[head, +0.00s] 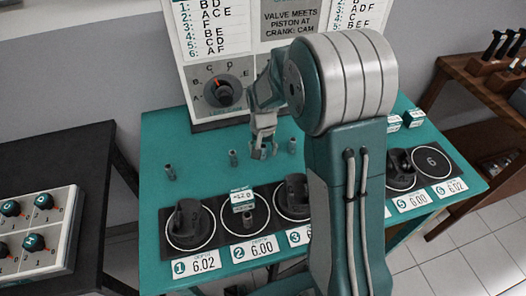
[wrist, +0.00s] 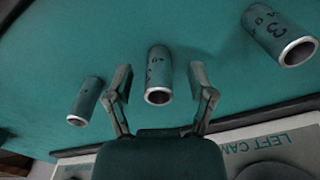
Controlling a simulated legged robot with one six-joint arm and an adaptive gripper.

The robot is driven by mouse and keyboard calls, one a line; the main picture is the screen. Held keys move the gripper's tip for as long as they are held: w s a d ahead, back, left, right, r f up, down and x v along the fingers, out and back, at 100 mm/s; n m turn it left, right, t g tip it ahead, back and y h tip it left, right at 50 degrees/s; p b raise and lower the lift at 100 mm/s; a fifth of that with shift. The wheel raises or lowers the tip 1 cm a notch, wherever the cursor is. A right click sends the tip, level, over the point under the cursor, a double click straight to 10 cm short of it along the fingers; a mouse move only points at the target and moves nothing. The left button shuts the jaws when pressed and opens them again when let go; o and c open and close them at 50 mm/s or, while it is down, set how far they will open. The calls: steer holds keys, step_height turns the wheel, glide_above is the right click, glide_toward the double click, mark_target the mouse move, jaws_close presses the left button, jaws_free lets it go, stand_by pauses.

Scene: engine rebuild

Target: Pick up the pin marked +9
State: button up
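Several small teal-grey pins stand on the teal table. In the head view, one is at the left (head: 169,172), one near the middle (head: 233,158) and one right of my gripper (head: 292,146). My gripper (head: 262,150) is low over the table among them, fingers pointing down. In the wrist view my gripper (wrist: 160,92) is open, with a pin (wrist: 158,75) showing between its fingers, apart from both. Another pin (wrist: 86,101) is to the left. A third pin (wrist: 281,35) at the upper right carries a mark like a 3.
A black strip with round stations and pistons (head: 188,225) lies along the table's front. A block marked -12 0 (head: 242,199) stands at station 2. A panel with a dial (head: 222,92) rises behind. A dark table with a knob box (head: 38,232) is at left.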

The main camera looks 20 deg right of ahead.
mark_target(263, 145)
jaws_close()
steer(key=shift+r, duration=0.1)
steer(key=shift+r, duration=0.3)
step_height(263, 145, up, 2)
steer(key=shift+r, duration=0.15)
steer(key=s+d+r, duration=0.2)
steer(key=s+r, duration=0.1)
steer(key=s, duration=0.1)
steer(key=s+d+r, duration=0.1)
steer(key=s+r, duration=0.2)
steer(key=s, duration=0.1)
steer(key=s+d+r, duration=0.2)
steer(key=s+r, duration=0.1)
steer(key=s, duration=0.1)
steer(key=shift+s+d+r, duration=0.2)
steer(key=shift+d+r, duration=0.1)
steer(key=shift+r, duration=0.1)
steer(key=shift+s+r, duration=0.1)
steer(key=shift+s, duration=0.15)
